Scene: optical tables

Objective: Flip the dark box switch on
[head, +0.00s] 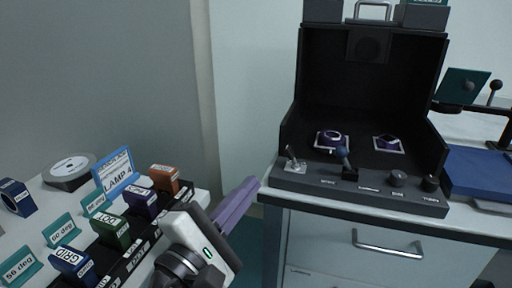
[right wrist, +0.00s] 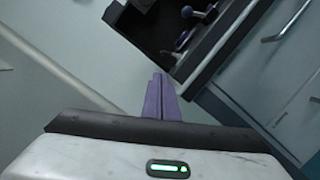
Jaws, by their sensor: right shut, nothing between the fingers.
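The dark box (head: 365,80) is a black open-fronted housing on a cabinet top, with a sloped control strip along its front. A small silver toggle switch (head: 292,160) stands on a light plate at the strip's left end, its lever leaning slightly left. My right gripper (head: 250,184) is shut and empty, its purple fingers together, left of the box and apart from the switch. In the right wrist view the fingers (right wrist: 162,84) point toward the box (right wrist: 158,30), which appears tilted and partly cut off. I cannot make out the toggle surely there. My left gripper is not in view.
A blue ball-topped lever (head: 342,156) and dark knobs (head: 397,178) share the strip. Two purple-mounted pieces (head: 332,140) sit inside the box. A drawer handle (head: 387,246) protrudes below. At left, a table holds labelled optics and a lamp sign (head: 116,172).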

